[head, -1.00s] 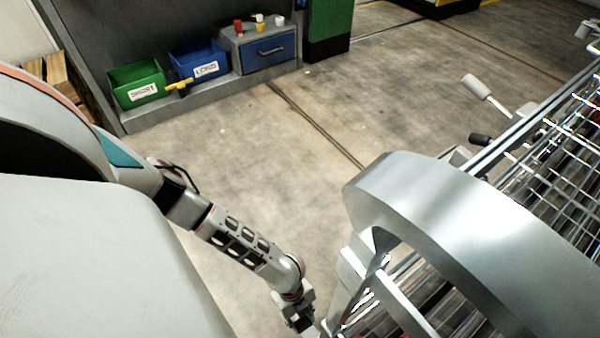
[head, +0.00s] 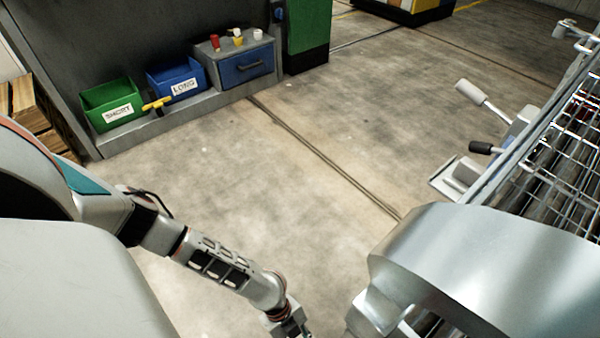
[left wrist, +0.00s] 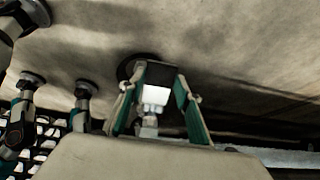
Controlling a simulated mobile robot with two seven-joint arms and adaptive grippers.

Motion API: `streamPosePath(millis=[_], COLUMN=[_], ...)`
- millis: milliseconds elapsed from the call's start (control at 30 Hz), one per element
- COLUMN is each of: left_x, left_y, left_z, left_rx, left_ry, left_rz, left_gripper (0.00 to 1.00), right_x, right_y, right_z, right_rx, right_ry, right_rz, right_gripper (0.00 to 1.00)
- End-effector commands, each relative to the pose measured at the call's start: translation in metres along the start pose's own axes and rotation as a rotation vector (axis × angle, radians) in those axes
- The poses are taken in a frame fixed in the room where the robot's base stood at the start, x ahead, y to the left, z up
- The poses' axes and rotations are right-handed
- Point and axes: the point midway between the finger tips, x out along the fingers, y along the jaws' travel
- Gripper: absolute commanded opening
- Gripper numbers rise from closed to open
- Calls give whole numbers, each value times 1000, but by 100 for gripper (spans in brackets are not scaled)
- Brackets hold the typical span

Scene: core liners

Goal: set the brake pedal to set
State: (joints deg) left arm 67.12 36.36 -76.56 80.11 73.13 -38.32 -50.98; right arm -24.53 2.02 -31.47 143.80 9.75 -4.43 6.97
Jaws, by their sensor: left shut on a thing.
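My left arm comes in from the left in the head view. My left gripper (head: 292,328) is low in the picture, just left of the machine's metal body, and its tips are cut off by the lower edge. In the left wrist view its two teal-lined fingers (left wrist: 155,105) stand on either side of a pale block-shaped part (left wrist: 155,97) and hold it. This part seems to be the brake pedal, but its full shape and its setting cannot be told. A dark round part lies behind it. My right gripper is not in view.
A large curved metal body (head: 480,260) and a wire cage (head: 560,150) fill the right side. A white-handled lever (head: 475,95) and a black-handled lever (head: 487,148) stick out there. Green (head: 110,101) and blue (head: 176,78) bins stand far left. The middle floor is clear.

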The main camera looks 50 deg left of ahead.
Motion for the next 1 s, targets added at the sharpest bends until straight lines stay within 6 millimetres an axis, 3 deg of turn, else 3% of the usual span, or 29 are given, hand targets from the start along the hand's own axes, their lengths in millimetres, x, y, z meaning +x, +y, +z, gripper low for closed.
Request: streamPosePath(millis=[33,67,100,567,1000], left_x=[2,3,2,-6,-86], left_y=[3,3,3,0,1], left_z=[-4,-4,-4,-1,-1], left_rx=[-1,-1,-1,-1,0], left_ry=[7,7,6,2,2], left_rz=[4,4,4,0,0], left_gripper=[0,38,48,50,50], right_x=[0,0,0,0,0], right_y=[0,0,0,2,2], right_z=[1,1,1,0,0], right_rx=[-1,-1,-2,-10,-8], right_ry=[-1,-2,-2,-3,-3], right_rz=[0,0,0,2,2], right_gripper=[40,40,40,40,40])
